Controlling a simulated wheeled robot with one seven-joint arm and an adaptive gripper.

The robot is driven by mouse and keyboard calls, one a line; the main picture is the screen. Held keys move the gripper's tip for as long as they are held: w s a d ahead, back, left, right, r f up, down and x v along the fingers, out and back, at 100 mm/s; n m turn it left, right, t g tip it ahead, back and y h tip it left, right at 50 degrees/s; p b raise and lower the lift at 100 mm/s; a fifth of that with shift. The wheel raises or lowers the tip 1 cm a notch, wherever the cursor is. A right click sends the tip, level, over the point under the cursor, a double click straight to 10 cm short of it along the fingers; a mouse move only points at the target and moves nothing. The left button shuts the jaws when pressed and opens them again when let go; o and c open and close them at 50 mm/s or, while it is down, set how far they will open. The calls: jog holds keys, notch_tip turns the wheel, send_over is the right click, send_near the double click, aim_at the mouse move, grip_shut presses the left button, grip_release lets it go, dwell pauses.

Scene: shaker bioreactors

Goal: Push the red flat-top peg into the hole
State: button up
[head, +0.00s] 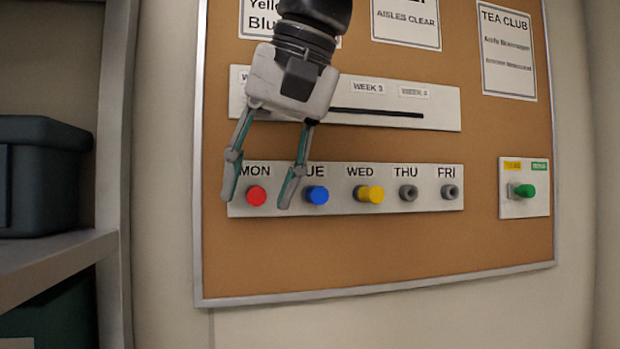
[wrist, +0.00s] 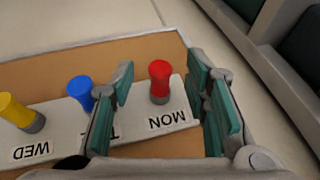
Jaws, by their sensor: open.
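The red flat-top peg (head: 256,196) is at the MON place on the white day strip (head: 333,206) of the corkboard. In the wrist view the red peg (wrist: 160,82) stands out from the strip between my two fingers. How deep it sits in its hole cannot be told. My gripper (head: 258,200) is open and empty. In the head view one finger is left of the red peg and the other is between it and the blue peg (head: 317,195). In the wrist view my gripper (wrist: 164,100) shows a gap on both sides of the red peg.
A yellow peg (head: 370,194) sticks out at WED. The THU (head: 408,193) and FRI (head: 450,192) sockets are empty. A green peg (head: 525,191) sits on a small plate at right. A shelf (head: 55,262) with a dark bin (head: 42,175) stands at left.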

jog(key=shift+c, duration=0.4)
grip_shut()
jog(key=shift+s, duration=0.1)
jog(key=shift+s+d+p, duration=0.15)
jog(key=shift+s+p, duration=0.15)
jog(key=shift+s, duration=0.1)
jog(key=shift+s+d, duration=0.15)
jog(key=shift+s, duration=0.1)
jog(key=shift+s+d+r+p, duration=0.1)
jog(key=shift+s+p, duration=0.25)
jog(key=shift+s, duration=0.25)
jog(key=s, duration=0.1)
jog(key=s+d+p, duration=0.1)
jog(key=shift+s, duration=0.35)
